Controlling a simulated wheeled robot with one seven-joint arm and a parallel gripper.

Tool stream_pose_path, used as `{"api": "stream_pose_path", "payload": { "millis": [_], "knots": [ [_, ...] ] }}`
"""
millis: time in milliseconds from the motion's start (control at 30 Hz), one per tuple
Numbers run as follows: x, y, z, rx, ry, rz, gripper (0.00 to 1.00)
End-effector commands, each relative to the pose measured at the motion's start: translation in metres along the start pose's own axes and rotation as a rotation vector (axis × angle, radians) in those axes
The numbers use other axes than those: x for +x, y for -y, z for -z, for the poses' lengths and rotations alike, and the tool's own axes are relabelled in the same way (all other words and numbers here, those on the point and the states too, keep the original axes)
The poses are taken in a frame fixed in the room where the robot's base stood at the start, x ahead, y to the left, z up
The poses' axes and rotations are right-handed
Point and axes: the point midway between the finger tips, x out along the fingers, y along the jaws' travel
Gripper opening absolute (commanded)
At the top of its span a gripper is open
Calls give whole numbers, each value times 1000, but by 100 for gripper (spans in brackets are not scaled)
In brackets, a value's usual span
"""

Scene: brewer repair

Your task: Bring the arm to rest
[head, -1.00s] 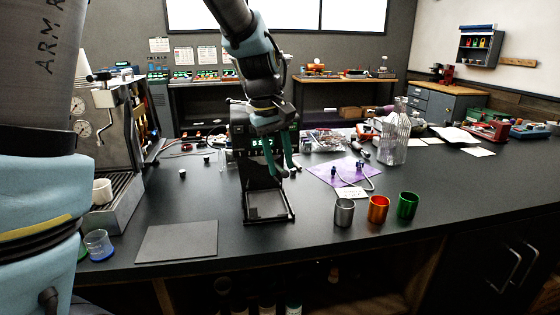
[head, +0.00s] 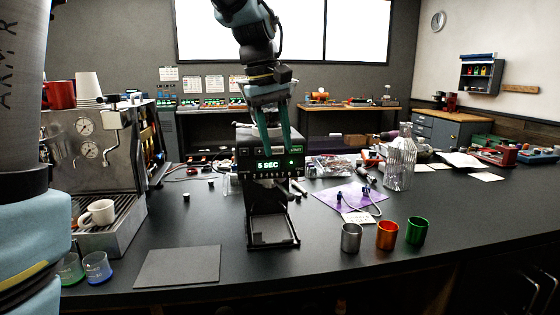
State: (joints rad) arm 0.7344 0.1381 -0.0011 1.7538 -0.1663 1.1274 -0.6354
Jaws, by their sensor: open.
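My gripper (head: 277,150) hangs from my arm near the middle of the head view, its two teal fingers pointing down and apart, with nothing between them. It is in front of the upper part of a black device (head: 270,225) with a lit display (head: 268,165) reading "5 SEC" and an open frame at its base. I cannot tell whether the fingers touch the device. My arm reaches up out of the top of the picture.
Silver (head: 351,238), orange (head: 387,235) and green (head: 415,231) cups stand at the right front of the dark counter. A purple mat (head: 335,197) lies behind them. A grey pad (head: 178,266) and an espresso machine (head: 90,150) are at left.

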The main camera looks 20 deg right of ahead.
Motion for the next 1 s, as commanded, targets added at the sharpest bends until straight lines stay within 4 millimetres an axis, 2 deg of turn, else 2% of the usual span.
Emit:
{"api": "stream_pose_path", "payload": {
  "millis": [500, 567, 633, 667, 767, 867, 900, 1000],
  "knots": [
    [-4, 0, 0, 0, 1, 1, 44],
    [-3, 3, 1, -1, -1, 3, 44],
    [3, 15, 6, -5, -8, 7, 44],
    [7, 24, 9, -8, -12, 12, 44],
    [27, 69, 23, -13, -38, 33, 44],
    [55, 134, 31, -10, -69, 65, 44],
    [66, 162, 31, -7, -81, 80, 44],
    [90, 226, 21, 10, -105, 116, 44]
  ]
}}
